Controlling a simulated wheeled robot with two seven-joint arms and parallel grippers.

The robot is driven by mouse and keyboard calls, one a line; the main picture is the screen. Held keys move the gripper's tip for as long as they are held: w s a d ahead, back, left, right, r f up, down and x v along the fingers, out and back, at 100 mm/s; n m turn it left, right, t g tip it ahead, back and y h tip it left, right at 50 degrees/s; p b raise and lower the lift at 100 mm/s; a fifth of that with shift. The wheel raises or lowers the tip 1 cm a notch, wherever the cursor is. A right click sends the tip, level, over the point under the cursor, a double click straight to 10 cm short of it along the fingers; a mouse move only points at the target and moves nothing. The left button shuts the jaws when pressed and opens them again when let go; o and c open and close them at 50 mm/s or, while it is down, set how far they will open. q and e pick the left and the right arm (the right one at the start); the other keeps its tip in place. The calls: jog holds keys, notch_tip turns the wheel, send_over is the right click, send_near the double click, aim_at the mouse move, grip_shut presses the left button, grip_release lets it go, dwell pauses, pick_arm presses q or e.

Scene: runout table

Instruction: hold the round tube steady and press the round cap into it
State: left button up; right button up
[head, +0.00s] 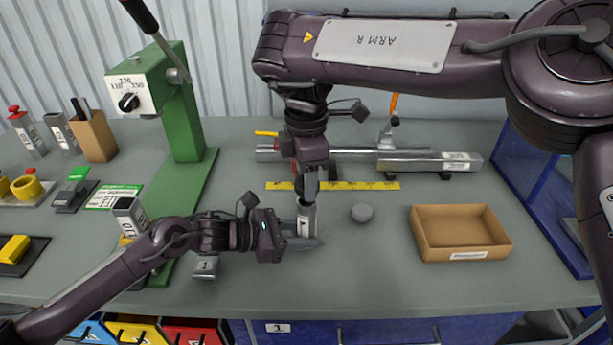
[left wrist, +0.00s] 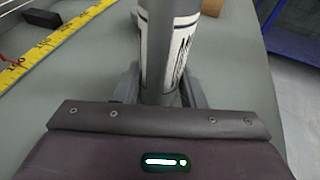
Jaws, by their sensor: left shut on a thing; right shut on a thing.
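The round tube (head: 306,222) is a grey cylinder with a white label, standing upright above the table. My left gripper (head: 304,242) is shut around its lower part from the left. The tube (left wrist: 168,45) also fills the middle of the left wrist view, between the fingers. My right gripper (head: 310,188) comes down from above and is shut at the tube's top end. The round cap is hidden between its fingers there. I cannot tell whether the cap is seated in the tube.
A grey round piece (head: 361,213) lies right of the tube. An open cardboard box (head: 466,254) stands farther right. A yellow measuring tape (head: 360,185) and a metal rail (head: 430,160) lie behind. A green press (head: 185,110) stands at left. A small labelled block (head: 205,267) is near the front.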

jog(key=shift+f, duration=0.9)
jog(key=shift+r, duration=0.1)
dwell(0.3)
jog(key=shift+r, duration=0.55)
jog(key=shift+m, duration=0.4)
jog(key=shift+f, duration=0.55)
dwell(1.0)
jog(key=o, duration=1)
jog(key=shift+o, duration=0.2)
